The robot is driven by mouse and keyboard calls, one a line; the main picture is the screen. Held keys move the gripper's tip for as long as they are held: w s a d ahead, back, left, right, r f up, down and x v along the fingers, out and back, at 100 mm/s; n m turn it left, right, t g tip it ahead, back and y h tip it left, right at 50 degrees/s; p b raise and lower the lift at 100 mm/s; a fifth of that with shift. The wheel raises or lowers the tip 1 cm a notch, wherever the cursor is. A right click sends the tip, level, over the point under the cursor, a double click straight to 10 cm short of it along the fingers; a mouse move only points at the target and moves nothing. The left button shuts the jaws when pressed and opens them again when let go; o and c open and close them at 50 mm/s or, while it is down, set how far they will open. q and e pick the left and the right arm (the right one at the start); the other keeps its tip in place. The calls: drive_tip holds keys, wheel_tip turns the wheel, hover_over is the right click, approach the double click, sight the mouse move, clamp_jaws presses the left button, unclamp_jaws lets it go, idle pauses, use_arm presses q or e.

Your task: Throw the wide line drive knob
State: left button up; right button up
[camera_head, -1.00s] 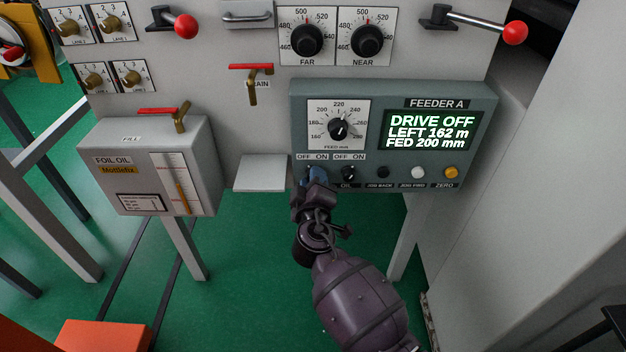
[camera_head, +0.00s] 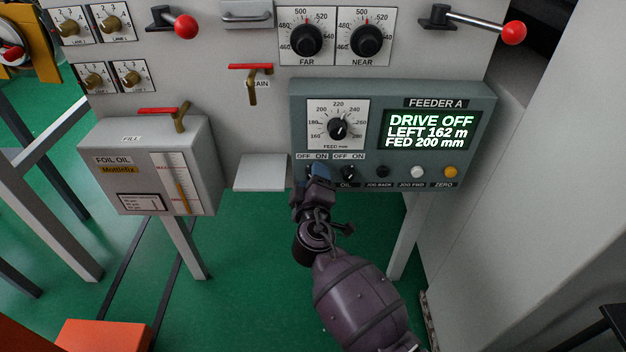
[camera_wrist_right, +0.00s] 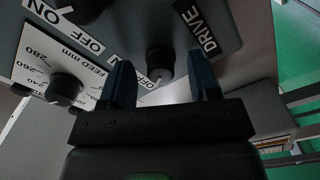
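The drive knob (camera_wrist_right: 159,62) is a small dark knob under an OFF/ON label on the FEEDER A box (camera_head: 483,100), with a DRIVE plate beside it in the wrist view. In the head view my right gripper (camera_head: 320,172) reaches up to it from below and mostly hides it. In the wrist view the two blue fingers of my right gripper (camera_wrist_right: 160,80) stand apart, with the knob between them and gaps visible on both sides. The display (camera_head: 430,131) reads DRIVE OFF, LEFT 162 m, FED 200 mm. My left gripper is out of view.
The OIL knob (camera_head: 348,172) sits close to the right of my gripper. JOG BACK (camera_head: 383,172), JOG FWD (camera_head: 418,172) and ZERO (camera_head: 450,172) buttons follow. The feed dial (camera_head: 338,128) is just above. A foil oil tank (camera_head: 205,150) stands at left.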

use_arm(q)
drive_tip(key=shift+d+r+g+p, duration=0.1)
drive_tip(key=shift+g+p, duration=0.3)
drive_tip(key=shift+p, duration=0.45)
use_arm(e)
drive_tip(key=s, duration=1)
drive_tip(key=shift+s, duration=0.4)
drive_tip(key=shift+r, duration=0.1)
